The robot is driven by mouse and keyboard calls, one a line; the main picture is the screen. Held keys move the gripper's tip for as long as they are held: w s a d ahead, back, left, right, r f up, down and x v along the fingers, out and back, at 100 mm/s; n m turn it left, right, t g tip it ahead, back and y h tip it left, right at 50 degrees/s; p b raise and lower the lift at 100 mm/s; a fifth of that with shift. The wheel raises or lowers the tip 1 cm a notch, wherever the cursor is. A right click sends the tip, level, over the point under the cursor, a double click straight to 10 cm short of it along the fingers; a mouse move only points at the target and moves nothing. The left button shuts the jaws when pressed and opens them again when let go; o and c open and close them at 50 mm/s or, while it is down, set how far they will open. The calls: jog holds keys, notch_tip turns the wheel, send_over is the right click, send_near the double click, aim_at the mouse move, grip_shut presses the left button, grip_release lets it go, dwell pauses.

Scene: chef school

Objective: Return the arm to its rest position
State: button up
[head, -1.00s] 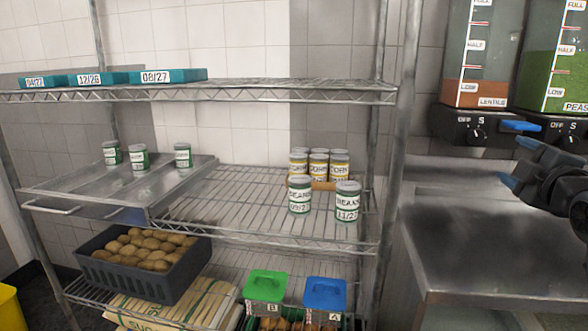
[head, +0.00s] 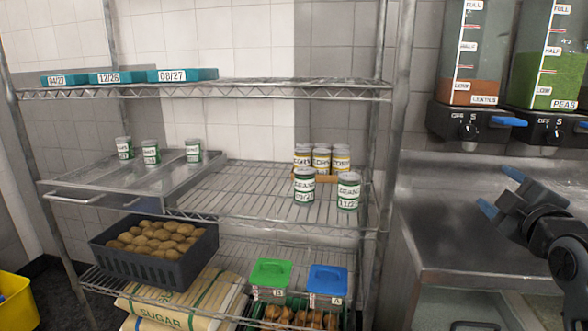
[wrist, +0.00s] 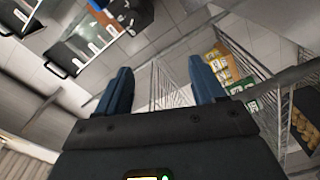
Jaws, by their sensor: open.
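My gripper (head: 499,191) is at the right of the head view, above the steel counter and in front of its back wall. Its two blue fingers are apart, with nothing between them, and point up and to the left. In the wrist view my gripper (wrist: 160,88) also shows open and empty, with the wire shelf and its cans beyond the fingers. Part of my dark arm shows at the right edge of the head view.
The steel counter (head: 470,255) lies below my gripper. Lentil (head: 470,60) and pea (head: 548,65) dispensers hang above it. The wire shelf (head: 250,195) at left holds cans, a tray (head: 125,178), a potato crate (head: 150,262) and lidded boxes.

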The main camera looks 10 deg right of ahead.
jog(key=s+a+f+m+g+y, duration=0.15)
jog(key=s+a+f+m, duration=0.55)
jog(key=s+a+f, duration=1.25)
jog(key=s+a+r+m+g+y, duration=0.1)
jog(key=s+a+m+y, duration=0.1)
jog(key=s, duration=2.6)
jog(key=shift+r+m+y, duration=0.2)
jog(key=shift+m+y, duration=0.25)
jog(key=shift+m, duration=0.15)
jog(key=shift+c, duration=0.3)
